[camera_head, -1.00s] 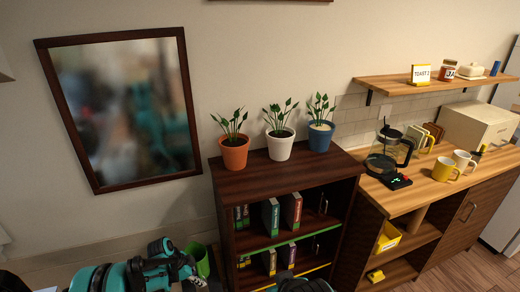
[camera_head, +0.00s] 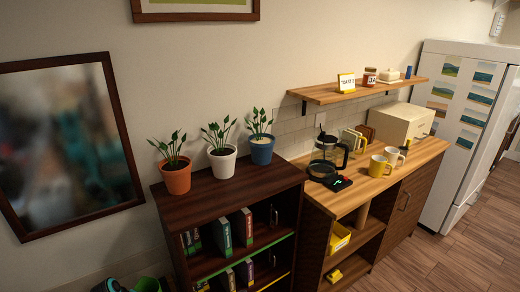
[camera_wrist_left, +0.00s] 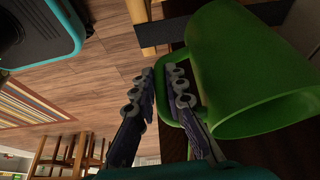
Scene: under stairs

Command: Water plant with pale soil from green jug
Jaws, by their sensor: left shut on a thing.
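Three potted plants stand in a row on top of the dark bookcase (camera_head: 215,197): one in a terracotta pot (camera_head: 177,179), one in a white pot (camera_head: 222,163) and one in a blue pot (camera_head: 262,153). The soil in the blue pot looks pale; the soil in the other two looks dark. The green jug (camera_wrist_left: 240,60) is large in the left wrist view, its mouth facing the lower right. My left gripper (camera_wrist_left: 161,78) is shut on its handle. In the head view only a bit of green (camera_head: 147,285) shows at the bottom edge. My right gripper is out of view.
A wooden counter (camera_head: 350,197) right of the bookcase holds a coffee maker (camera_head: 328,160) and mugs (camera_head: 378,166). A wall shelf (camera_head: 350,91) hangs above it. A framed mirror (camera_head: 70,140) hangs left of the plants. The air above the pots is clear.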

